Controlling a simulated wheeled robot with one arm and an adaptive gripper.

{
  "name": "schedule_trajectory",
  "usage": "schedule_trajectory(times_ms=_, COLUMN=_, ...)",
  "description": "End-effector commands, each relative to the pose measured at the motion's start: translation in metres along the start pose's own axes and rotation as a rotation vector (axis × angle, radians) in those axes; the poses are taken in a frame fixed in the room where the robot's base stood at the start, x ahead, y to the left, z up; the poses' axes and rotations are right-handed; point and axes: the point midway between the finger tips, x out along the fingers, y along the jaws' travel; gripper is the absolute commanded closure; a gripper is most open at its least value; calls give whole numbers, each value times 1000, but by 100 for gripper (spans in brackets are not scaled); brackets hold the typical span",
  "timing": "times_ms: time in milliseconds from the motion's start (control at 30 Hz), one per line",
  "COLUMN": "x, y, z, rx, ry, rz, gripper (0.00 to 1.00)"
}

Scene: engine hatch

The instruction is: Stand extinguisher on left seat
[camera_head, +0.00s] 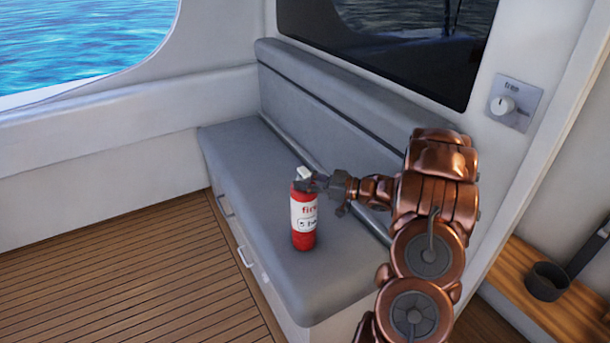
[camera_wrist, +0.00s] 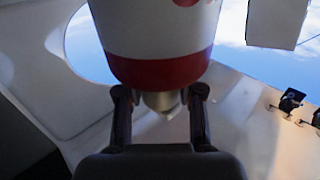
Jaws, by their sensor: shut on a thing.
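A red fire extinguisher (camera_head: 304,220) with a white label stands upright over the grey bench seat (camera_head: 245,165), towards its near end. I cannot tell whether its base touches the cushion. My gripper (camera_head: 322,184) reaches in from the right and is shut on the extinguisher near its top. In the wrist view, the two fingers of my gripper (camera_wrist: 160,100) close on the narrow grey neck, and the white and red body of the extinguisher (camera_wrist: 160,50) fills the upper middle.
The padded backrest (camera_head: 320,105) runs along the bench behind my gripper. A dark window (camera_head: 400,40) and a wall dial (camera_head: 503,105) are above it. A black round holder (camera_head: 547,281) sits on a wooden shelf at right. The wooden floor (camera_head: 110,275) at left is clear.

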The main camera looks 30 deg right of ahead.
Motion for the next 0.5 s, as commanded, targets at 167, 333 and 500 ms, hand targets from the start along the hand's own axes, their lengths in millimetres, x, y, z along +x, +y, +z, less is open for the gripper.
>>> schedule_trajectory(times_ms=167, x=0, y=0, z=-2, rx=-3, ry=4, rz=1, gripper=100)
schedule_trajectory(times_ms=333, x=0, y=0, z=0, rx=-2, ry=4, rz=1, gripper=100)
schedule_trajectory(times_ms=500, x=0, y=0, z=2, rx=-1, ry=2, rz=-1, gripper=49)
